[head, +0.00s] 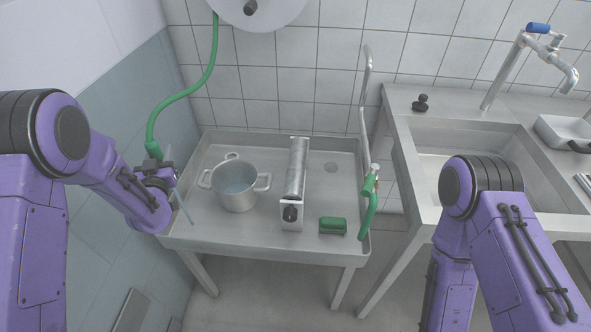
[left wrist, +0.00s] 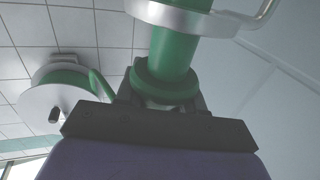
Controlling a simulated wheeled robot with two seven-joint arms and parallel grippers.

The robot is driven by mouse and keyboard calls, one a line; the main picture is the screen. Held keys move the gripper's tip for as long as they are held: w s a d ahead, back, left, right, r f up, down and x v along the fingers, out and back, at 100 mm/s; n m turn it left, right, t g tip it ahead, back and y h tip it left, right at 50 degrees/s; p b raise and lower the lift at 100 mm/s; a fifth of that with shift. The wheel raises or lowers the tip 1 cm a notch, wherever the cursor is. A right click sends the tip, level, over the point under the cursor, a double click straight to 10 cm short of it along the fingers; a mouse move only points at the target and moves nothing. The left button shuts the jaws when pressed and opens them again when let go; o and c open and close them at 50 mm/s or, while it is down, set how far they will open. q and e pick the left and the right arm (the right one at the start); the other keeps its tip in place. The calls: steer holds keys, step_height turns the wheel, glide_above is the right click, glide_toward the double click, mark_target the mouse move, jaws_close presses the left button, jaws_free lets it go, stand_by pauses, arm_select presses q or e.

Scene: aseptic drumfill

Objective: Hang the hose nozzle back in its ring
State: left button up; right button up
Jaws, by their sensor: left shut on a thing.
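My left gripper (head: 160,174) is shut on the green hose nozzle (head: 153,149), at the left edge of the steel table. A green hose (head: 192,90) runs from the nozzle up to the reel (head: 256,8). In the left wrist view the green nozzle (left wrist: 173,62) rises from between the jaws. A silvery band with a bent rod (left wrist: 195,15) surrounds its upper part; I cannot tell whether this is the ring or part of the nozzle. A thin pale rod (head: 182,205) slants down beside the gripper. My right gripper is outside the view.
The table (head: 215,238) holds a two-handled pot (head: 236,187), a long steel box (head: 296,180) and a green block (head: 333,226). A small pale loop (head: 232,156) shows behind the pot. A sink (head: 455,135) lies right.

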arm_select(q)
step_height(320, 180, down, 3)
steer(key=shift+f+b, duration=0.2)
steer(key=shift+b, duration=0.7)
steer(key=shift+r, duration=0.15)
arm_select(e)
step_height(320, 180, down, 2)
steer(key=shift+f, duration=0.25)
arm_select(q)
steer(key=o, duration=1.2)
steer(key=shift+s, duration=0.1)
steer(key=shift+b+v, duration=0.75)
steer(key=shift+v, duration=4.45)
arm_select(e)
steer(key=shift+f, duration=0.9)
